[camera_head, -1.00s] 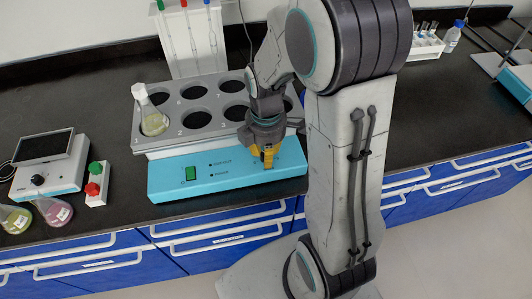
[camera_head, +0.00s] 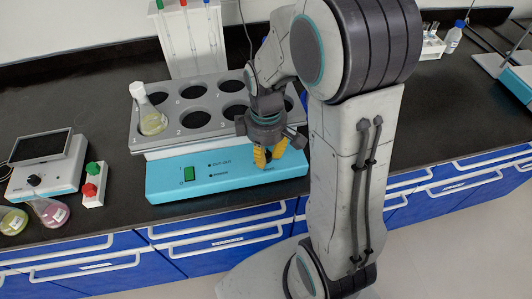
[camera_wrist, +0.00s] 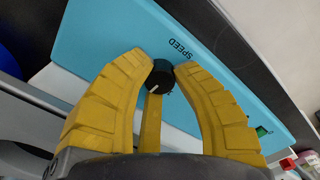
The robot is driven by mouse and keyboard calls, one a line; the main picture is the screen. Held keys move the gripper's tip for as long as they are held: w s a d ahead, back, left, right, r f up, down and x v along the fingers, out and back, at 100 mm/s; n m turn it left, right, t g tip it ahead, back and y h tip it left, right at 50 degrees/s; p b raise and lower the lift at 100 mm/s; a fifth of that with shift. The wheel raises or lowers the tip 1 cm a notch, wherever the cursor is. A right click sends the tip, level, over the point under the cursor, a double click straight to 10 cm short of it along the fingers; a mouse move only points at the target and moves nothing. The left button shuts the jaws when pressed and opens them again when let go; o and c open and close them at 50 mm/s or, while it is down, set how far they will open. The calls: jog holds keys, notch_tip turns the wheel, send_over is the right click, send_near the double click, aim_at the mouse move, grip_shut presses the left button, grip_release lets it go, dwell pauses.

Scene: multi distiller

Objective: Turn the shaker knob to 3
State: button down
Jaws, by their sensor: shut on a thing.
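The turquoise machine (camera_head: 215,176) has a grey rack with numbered holes on top. My gripper (camera_head: 269,155) is at the right part of its front panel, with yellow fingers pointing at the panel. In the wrist view, the fingertips of my gripper (camera_wrist: 163,68) are shut on a dark round knob (camera_wrist: 160,77) beside the word "SPEED" on the turquoise panel (camera_wrist: 120,40). A white pointer line on the knob points down and left in that view. The scale marks around the knob are mostly hidden by my fingers and cannot be read. The knob is hidden in the head view.
A flask (camera_head: 151,117) stands in the rack's left front hole. A green switch (camera_head: 189,174) is on the panel's left. A device with a dark plate (camera_head: 41,147) and a red-and-green button box (camera_head: 94,184) stand left.

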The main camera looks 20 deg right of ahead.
jog(key=shift+s+f, duration=0.1)
dwell(0.3)
jog(key=c, duration=0.9)
grip_release()
jog(key=shift+c, duration=0.2)
